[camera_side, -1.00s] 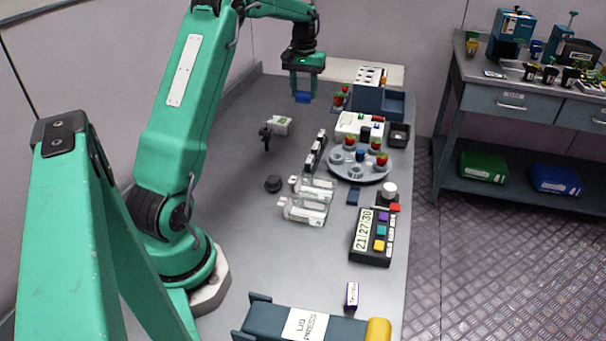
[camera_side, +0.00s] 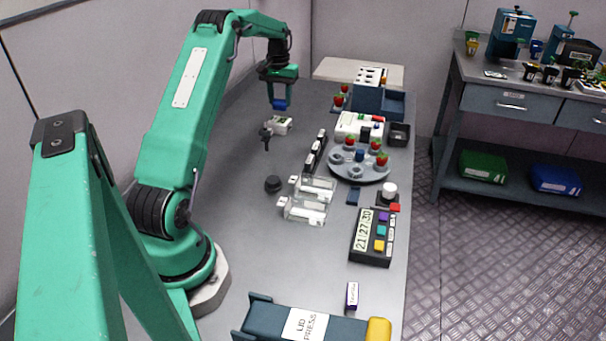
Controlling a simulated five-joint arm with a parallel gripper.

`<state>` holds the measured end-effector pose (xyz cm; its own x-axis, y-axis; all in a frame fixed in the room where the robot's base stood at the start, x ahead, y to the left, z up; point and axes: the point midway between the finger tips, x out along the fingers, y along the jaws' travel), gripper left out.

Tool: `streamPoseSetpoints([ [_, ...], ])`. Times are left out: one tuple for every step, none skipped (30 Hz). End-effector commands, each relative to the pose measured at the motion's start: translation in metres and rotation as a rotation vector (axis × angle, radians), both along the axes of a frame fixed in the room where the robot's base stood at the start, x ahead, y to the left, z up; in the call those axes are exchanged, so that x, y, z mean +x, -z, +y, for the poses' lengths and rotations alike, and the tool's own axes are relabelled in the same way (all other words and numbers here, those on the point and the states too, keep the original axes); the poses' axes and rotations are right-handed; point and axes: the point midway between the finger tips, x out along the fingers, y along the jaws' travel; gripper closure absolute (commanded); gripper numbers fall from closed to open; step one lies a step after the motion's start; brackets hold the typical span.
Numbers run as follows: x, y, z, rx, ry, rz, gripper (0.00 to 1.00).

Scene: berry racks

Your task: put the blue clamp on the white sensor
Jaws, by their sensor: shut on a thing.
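My gripper (camera_side: 279,96) is shut on the blue clamp (camera_side: 280,105), a small blue piece at its fingertips. It holds the clamp above the far part of the bench. A small white box with a green mark, which looks like the white sensor (camera_side: 282,124), lies on the bench just below the clamp in the picture. A gap shows between the clamp and the box. The side view does not show clearly whether the clamp is straight above it.
A small black stand (camera_side: 266,139) is close to the white box on the left. A black knob-like piece (camera_side: 273,184), clear boxes (camera_side: 305,210), a round grey berry rack (camera_side: 342,172) and a blue rack (camera_side: 368,101) stand nearby. The bench left of the black stand is clear.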

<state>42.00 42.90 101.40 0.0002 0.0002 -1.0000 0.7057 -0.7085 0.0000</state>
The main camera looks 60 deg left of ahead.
Motion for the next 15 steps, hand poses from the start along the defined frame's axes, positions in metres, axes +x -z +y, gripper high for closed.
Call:
streamPoseSetpoints([
  [-0.002,0.003,0.005,-0.001,-0.002,0.001,0.80],
  [-0.002,0.004,0.006,-0.001,-0.002,0.001,0.80],
  [-0.002,0.005,0.008,0.000,-0.001,0.000,0.80],
  [-0.002,0.006,0.009,0.000,-0.001,0.000,0.80],
  [-0.003,0.006,0.010,0.000,0.000,0.000,0.80],
  [-0.003,0.006,0.010,0.000,0.000,0.000,0.80],
  [-0.003,0.006,0.010,0.000,0.000,0.000,0.80],
  [-0.003,0.006,0.010,0.000,0.000,0.000,0.80],
  [-0.003,0.006,0.010,0.000,0.000,0.000,0.80],
  [-0.003,0.007,0.010,0.000,0.000,0.000,0.80],
  [-0.003,0.008,0.010,0.000,0.000,0.000,0.80],
  [-0.003,0.009,0.010,-0.001,0.000,0.001,0.80],
  [-0.003,0.011,0.010,-0.001,0.000,0.001,0.80],
  [-0.003,0.014,0.010,-0.001,0.000,0.001,0.80],
  [-0.003,0.018,0.009,-0.001,0.000,0.001,0.80],
])
